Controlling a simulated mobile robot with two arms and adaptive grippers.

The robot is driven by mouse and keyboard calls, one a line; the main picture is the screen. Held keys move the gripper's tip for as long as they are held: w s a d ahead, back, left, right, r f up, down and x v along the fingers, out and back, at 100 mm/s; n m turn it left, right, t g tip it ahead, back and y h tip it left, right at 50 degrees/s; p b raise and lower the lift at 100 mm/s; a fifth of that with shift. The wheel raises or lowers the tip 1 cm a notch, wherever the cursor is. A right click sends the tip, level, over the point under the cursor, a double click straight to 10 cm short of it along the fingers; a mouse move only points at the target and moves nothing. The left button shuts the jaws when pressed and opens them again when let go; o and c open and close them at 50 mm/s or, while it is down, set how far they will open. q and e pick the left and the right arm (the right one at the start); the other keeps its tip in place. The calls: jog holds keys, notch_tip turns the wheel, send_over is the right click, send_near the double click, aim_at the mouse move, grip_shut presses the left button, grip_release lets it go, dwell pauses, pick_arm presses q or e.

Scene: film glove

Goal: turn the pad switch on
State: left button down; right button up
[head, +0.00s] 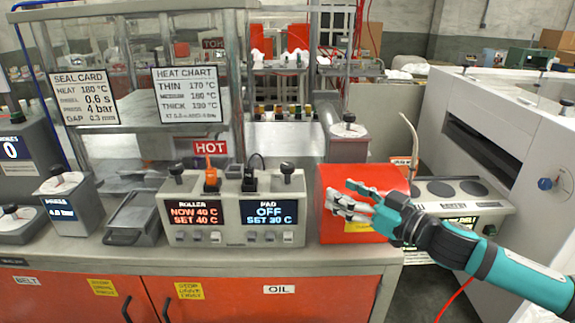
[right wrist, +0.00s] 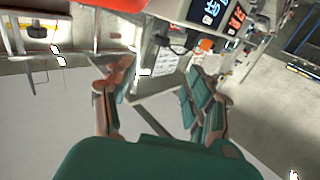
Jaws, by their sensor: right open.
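The control box (head: 232,215) stands on the bench with a ROLLER display (head: 195,214) at left and a PAD display (head: 268,212) at right. The PAD display reads OFF with a set value below; the ROLLER one reads NOW 40 C. A black-knobbed lever (head: 287,172) stands on top at the PAD end, and small switches (head: 268,236) line the lower front. My right gripper (head: 342,197) is open and empty, right of the box and in front of a red box, apart from the switches. It also shows open in the right wrist view (right wrist: 157,85). My left gripper is out of view.
The red box (head: 328,180) stands close to the control box's right side. An orange plug (head: 210,178) and a black plug (head: 250,180) with cables rise from the control box. A grey tray (head: 133,217) lies to its left. The bench front edge has little free room.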

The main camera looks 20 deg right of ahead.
jog(key=p, duration=0.4)
send_near(293, 168)
jog(key=x, duration=0.3)
jog(key=p+x, duration=0.1)
jog(key=x, duration=0.6)
jog(key=shift+w+a, duration=0.25)
jog(key=shift+w, duration=0.05)
jog(key=shift+w+a, duration=0.25)
jog(key=shift+w, duration=0.15)
jog(key=c, duration=1.1)
jog(key=shift+f, duration=0.1)
grip_shut()
